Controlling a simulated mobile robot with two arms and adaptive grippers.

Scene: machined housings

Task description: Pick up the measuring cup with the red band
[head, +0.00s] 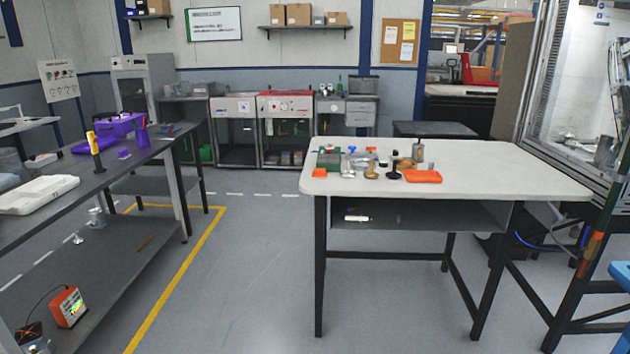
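I cannot make out a measuring cup with a red band; the small items are too far away to tell. A cluster of small things stands on the white table (490,182) in the right half of the head view. Among them are an orange tray (423,177), a green block (328,161), a grey cylinder (418,151), a small orange piece (319,173) and some metal and brass-coloured parts (371,172). Several of these overlap and partly hide each other. Neither of my grippers is in view.
A long dark workbench (135,165) on the left holds a purple case (118,127), a yellow-handled tool (92,142) and a white case (38,194). A machine enclosure (572,80) stands at the right. The floor (255,265) between bench and table is clear.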

